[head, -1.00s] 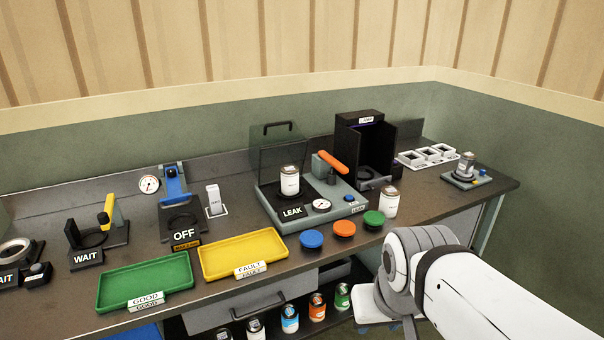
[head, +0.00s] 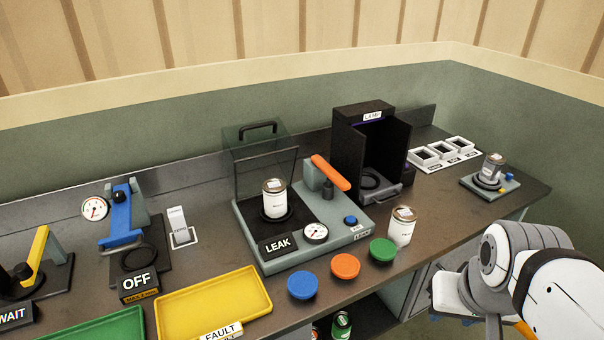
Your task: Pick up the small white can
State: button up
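Several white-labelled cans stand on the bench, and I cannot tell which is the small one by size alone. One white can (head: 402,228) stands upright on the bare bench, right of the green round button. A second white can (head: 275,200) stands upright on the black plate of the LEAK station. A third, greyer can (head: 492,168) stands on a small grey device at the far right. My arm shows at the lower right, in front of the bench's right end. My gripper is not clearly visible, and no can is seen held.
Blue (head: 303,285), orange (head: 345,266) and green (head: 382,250) round pieces lie along the front edge. The LEAK station's clear lid (head: 265,160) stands open. The black LAMP box (head: 364,130) stands behind the bench can. A yellow tray (head: 215,303) lies left. Bare bench lies right of the can.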

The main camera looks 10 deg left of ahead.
aim_at(274, 190)
jog(key=u, duration=0.25)
jog(key=i, duration=0.9)
jog(key=u, duration=0.55)
